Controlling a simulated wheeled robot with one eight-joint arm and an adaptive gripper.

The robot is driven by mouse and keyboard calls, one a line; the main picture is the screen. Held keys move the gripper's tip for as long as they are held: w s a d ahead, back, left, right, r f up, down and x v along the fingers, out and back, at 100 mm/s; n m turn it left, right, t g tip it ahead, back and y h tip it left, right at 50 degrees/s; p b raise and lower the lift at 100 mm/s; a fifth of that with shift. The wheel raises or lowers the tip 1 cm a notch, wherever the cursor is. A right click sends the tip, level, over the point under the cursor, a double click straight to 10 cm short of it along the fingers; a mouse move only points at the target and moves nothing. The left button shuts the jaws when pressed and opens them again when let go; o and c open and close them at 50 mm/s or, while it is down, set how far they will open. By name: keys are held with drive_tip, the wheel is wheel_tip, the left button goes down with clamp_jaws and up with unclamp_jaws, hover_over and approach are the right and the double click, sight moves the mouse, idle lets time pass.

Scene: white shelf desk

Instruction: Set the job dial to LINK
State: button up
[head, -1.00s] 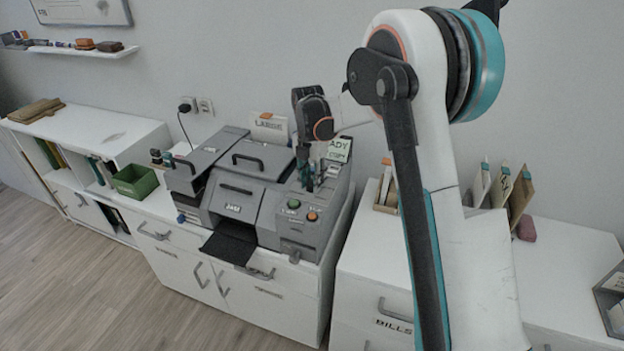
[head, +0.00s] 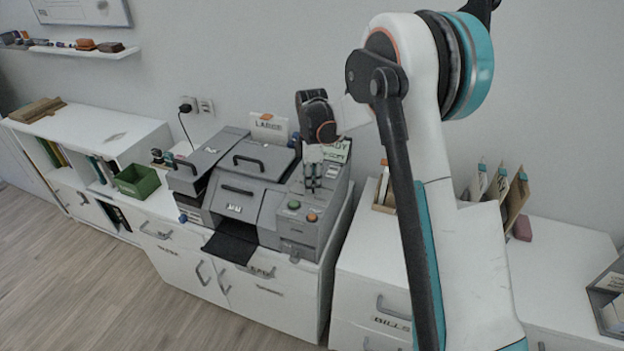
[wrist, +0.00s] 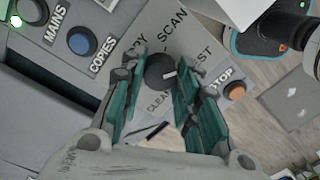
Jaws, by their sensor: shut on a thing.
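The job dial (wrist: 160,71) is a dark round knob with a white pointer mark on the machine's sloping grey panel. Its pointer faces right in the wrist view, towards the TEST side. SCAN, TEST and CLEAN are readable around it; another label is partly hidden by a finger, and I cannot read LINK. My gripper (wrist: 158,80) has its teal-padded fingers on either side of the knob, shut on it. In the head view my gripper (head: 312,183) points down at the panel of the grey machine (head: 240,205), hiding the dial.
A blue COPIES button (wrist: 82,41) is nearby. A READY display (head: 338,150) stands behind. A green bin (head: 137,181) is left of the machine.

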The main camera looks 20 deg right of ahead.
drive_tip(key=m, duration=0.4)
drive_tip(key=shift+m+p, duration=0.3)
drive_tip(key=m, duration=0.3)
drive_tip(key=shift+m, duration=0.4)
drive_tip(key=m, duration=0.4)
drive_tip(key=shift+y+p, duration=0.3)
drive_tip(key=shift+p, duration=0.05)
drive_tip(key=m, duration=0.5)
drive_tip(key=shift+t, duration=0.4)
drive_tip(key=m, duration=0.4)
drive_tip(key=shift+s+m, duration=0.1)
drive_tip(key=shift+m, duration=0.2)
drive_tip(key=m, duration=0.9)
drive_tip(key=shift+m+p, duration=0.3)
drive_tip(key=shift+m, duration=1.9)
